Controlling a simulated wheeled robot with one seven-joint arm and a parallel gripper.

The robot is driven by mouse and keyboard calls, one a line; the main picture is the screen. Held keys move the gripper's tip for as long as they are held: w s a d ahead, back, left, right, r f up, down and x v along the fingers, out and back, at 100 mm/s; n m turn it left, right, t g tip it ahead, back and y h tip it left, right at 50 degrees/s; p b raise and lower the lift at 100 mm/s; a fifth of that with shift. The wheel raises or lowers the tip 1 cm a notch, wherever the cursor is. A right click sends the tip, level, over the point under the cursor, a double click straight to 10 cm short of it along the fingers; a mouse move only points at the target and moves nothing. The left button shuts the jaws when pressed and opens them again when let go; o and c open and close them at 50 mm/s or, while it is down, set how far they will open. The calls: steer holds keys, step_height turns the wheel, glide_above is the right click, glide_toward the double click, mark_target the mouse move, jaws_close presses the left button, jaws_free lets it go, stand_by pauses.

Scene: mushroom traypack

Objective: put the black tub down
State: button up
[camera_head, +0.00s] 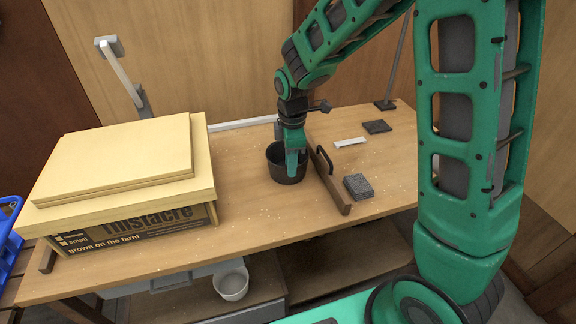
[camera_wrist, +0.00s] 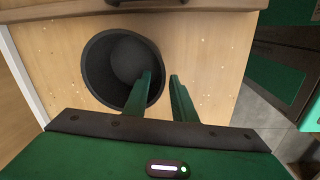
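The black tub (camera_head: 276,172) stands upright on the wooden bench, left of a low wooden divider; its empty inside shows in the wrist view (camera_wrist: 97,68). My gripper (camera_head: 294,160) points down at the tub's near right side. In the wrist view my gripper (camera_wrist: 161,76) has its two fingers apart. The left finger reaches over the tub's inside and the right finger is outside the rim, with the tub wall between them. A gap shows between the fingers. The tub's underside is hidden.
A yellow mushroom box (camera_head: 140,225) with a flat lid fills the bench's left. A wooden divider (camera_head: 328,178) with a black handle stands right of the tub. Beyond it lie a dark grey block (camera_head: 358,186), a white strip (camera_head: 350,142) and a dark pad (camera_head: 377,127). A pale pot (camera_head: 232,284) sits below the bench.

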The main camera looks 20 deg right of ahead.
step_height(320, 180, down, 4)
steer(key=shift+w+f, duration=0.1)
steer(key=shift+w, duration=0.05)
steer(key=shift+c, duration=0.3)
jaws_close()
